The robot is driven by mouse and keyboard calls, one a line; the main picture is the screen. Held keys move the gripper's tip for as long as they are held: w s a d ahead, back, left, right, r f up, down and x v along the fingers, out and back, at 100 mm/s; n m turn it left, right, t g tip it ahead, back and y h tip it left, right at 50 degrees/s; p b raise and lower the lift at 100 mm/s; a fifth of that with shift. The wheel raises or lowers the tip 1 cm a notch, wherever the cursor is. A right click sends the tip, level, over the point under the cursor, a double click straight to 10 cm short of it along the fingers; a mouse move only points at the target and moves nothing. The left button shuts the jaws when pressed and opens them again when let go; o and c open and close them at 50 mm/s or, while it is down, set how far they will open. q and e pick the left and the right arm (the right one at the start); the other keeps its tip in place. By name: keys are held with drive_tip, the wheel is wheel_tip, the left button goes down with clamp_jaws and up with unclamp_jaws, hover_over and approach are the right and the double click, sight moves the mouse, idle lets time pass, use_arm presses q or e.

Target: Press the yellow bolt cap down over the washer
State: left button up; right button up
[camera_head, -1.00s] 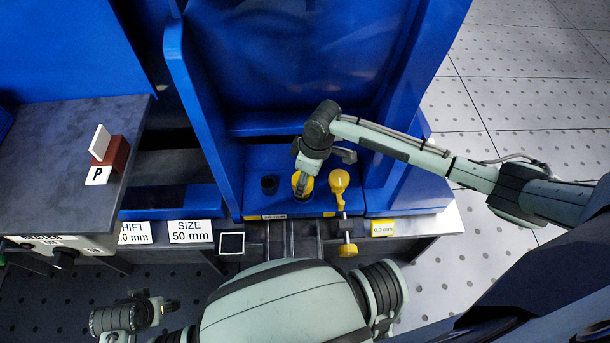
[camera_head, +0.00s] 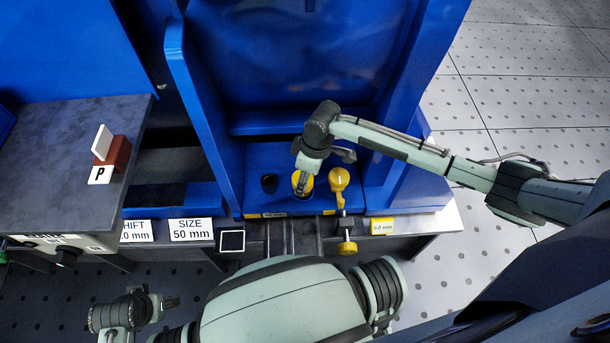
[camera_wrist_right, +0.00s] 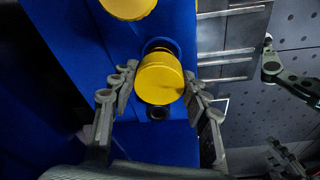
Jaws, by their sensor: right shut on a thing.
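The yellow bolt cap (camera_wrist_right: 160,80) is between the fingers of my right gripper (camera_wrist_right: 158,88) in the right wrist view. A dark round rim (camera_wrist_right: 160,45) shows just behind the cap; I cannot tell whether it is the washer, or how far the cap sits over it. In the head view the right gripper (camera_head: 302,190) points down on the cap (camera_head: 296,180), over the blue fixture, and hides much of it. My left gripper (camera_head: 170,302) is at the lower left, away from the fixture, too small to read.
A yellow knob (camera_head: 339,180) stands close to the right of the cap. A dark round socket (camera_head: 269,184) lies to its left. Blue walls (camera_head: 200,120) flank the fixture. A grey bench (camera_head: 60,150) with a brown block (camera_head: 117,155) is at the left.

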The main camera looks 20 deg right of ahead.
sight(312, 181)
idle(0.8)
drive_tip(key=shift+p, duration=0.5)
drive_tip(key=shift+p, duration=0.35)
drive_tip(key=shift+f+b, duration=0.9)
drive_tip(key=shift+f, duration=1.05)
drive_tip(key=o, duration=1)
drive_tip(key=r, duration=0.4)
drive_tip(key=d+r, duration=0.1)
drive_tip(key=r, duration=0.3)
drive_tip(key=s+r, duration=0.1)
drive_tip(key=r, duration=0.3)
drive_tip(key=shift+s+d, duration=0.1)
drive_tip(key=shift+d, duration=0.1)
